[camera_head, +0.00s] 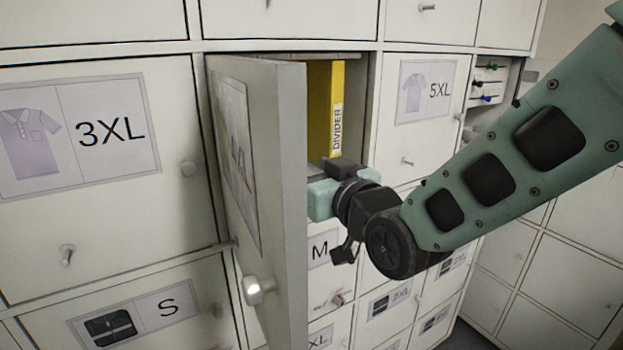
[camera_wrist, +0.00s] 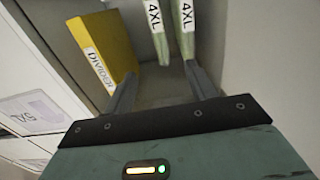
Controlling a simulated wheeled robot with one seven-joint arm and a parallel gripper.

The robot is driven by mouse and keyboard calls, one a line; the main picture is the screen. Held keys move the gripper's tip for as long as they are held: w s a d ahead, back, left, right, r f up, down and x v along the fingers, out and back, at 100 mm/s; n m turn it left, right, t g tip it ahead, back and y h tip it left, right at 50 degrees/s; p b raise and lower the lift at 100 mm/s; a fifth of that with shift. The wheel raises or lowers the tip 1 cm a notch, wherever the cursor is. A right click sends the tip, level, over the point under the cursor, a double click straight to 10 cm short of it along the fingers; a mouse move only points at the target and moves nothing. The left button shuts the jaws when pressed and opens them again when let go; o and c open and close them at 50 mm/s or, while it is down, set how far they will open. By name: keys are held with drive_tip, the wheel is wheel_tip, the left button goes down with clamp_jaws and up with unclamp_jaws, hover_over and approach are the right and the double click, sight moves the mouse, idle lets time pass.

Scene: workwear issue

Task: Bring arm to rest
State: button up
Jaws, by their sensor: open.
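My gripper (camera_wrist: 160,88) is open in the wrist view, with its two fingers reaching into an open locker compartment. Nothing is between the fingertips. Two pale green items labelled 4XL (camera_wrist: 157,25) stand further in, near the right finger. A yellow divider (camera_wrist: 103,50) stands to the left, close to the left finger; whether they touch is not clear. In the head view my arm reaches in from the right, and the yellow divider (camera_head: 323,105) shows above my wrist. My fingertips are hidden there behind the open door (camera_head: 285,180).
The open 4XL door stands out toward the camera, just left of my gripper. Closed doors marked 3XL (camera_head: 90,190) and 5XL (camera_head: 412,135) flank the compartment. Doors below carry knobs and labels. A small open compartment (camera_head: 488,85) with coloured items is at the upper right.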

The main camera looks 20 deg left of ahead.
drive_tip(key=s+d+f+g+h, duration=0.4)
drive_tip(key=s+d, duration=0.4)
drive_tip(key=d, duration=0.2)
drive_tip(key=s+d+f+m+g+h, duration=0.1)
drive_tip(key=s+d+f+g+h, duration=0.2)
drive_tip(key=s+d, duration=0.5)
drive_tip(key=s+d+f+m+g+h, duration=0.1)
drive_tip(key=s+d+f+g+h, duration=0.3)
drive_tip(key=d, duration=0.9)
drive_tip(key=s+f+h, duration=0.2)
drive_tip(key=s, duration=0.2)
drive_tip(key=shift+s+g, duration=0.15)
drive_tip(key=shift+g, duration=0.15)
